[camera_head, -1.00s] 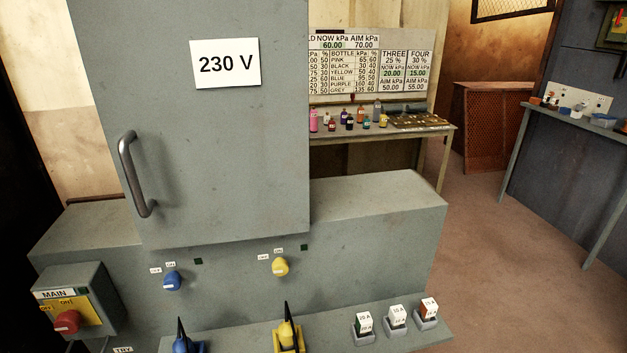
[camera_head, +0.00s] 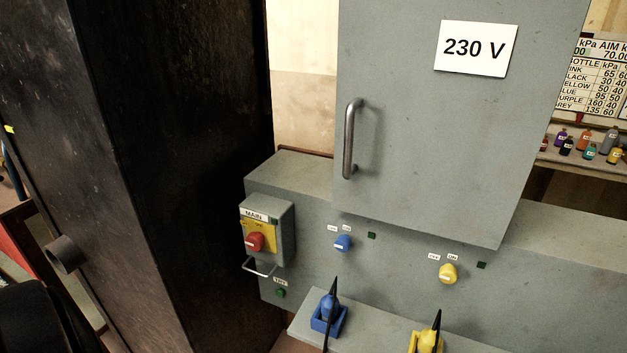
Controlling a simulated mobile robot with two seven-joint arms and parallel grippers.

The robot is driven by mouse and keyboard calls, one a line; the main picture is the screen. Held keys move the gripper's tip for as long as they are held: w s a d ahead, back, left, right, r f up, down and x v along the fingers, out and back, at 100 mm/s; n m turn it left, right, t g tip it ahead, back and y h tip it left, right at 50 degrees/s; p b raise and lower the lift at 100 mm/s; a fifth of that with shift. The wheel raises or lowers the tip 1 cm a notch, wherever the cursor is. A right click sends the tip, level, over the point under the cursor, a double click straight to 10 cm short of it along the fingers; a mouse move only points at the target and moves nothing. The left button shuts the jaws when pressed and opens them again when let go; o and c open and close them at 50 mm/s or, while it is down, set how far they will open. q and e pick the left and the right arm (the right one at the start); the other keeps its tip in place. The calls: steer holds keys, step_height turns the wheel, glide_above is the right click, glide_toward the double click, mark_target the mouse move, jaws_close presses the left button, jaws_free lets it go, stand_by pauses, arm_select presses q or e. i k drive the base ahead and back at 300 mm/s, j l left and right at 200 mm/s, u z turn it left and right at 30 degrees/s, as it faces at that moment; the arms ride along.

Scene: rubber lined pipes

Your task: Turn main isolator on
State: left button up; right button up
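The main isolator is a grey box (camera_head: 284,232) at the left end of the grey panel, labelled MAIN. It has a yellow plate (camera_head: 269,232) and a red rotary knob (camera_head: 254,242). I cannot tell from this distance which way the knob points. Neither of my grippers shows in this view, and nothing is seen touching the isolator.
A grey 230 V cabinet door (camera_head: 430,130) with a bar handle (camera_head: 351,138) stands above the panel. Blue (camera_head: 342,243) and yellow (camera_head: 448,273) knobs sit on the panel front. A dark column (camera_head: 170,170) stands close left of the isolator. A wire loop handle (camera_head: 259,268) juts out below it.

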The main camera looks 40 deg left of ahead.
mark_target(255, 241)
steer(key=u, duration=1.55)
